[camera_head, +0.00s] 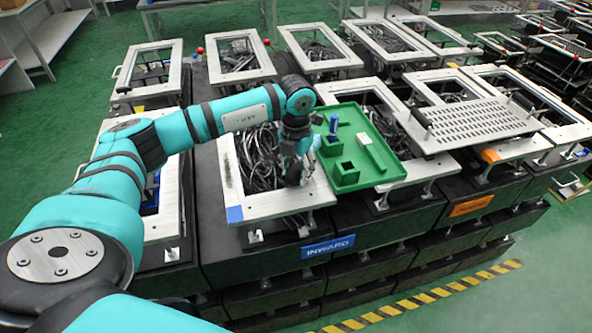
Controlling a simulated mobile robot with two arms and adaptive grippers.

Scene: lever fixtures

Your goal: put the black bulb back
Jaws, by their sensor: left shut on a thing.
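My left gripper (301,168) points down just left of the green tray (372,177), above the opening of a white frame with dark cables. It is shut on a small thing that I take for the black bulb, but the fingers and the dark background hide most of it. The green tray has raised square sockets (347,171) on its left side. A blue bulb-like piece (333,124) stands upright near its back left, and a small white block (364,138) is near its middle. My right gripper is not in view.
White frames on black boxes surround the tray, with cables (258,158) inside. A perforated metal plate (475,122) lies to the right. A blue label (328,246) and an orange label (470,206) are on the front. Green floor is open in front, beyond a yellow-black stripe (420,299).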

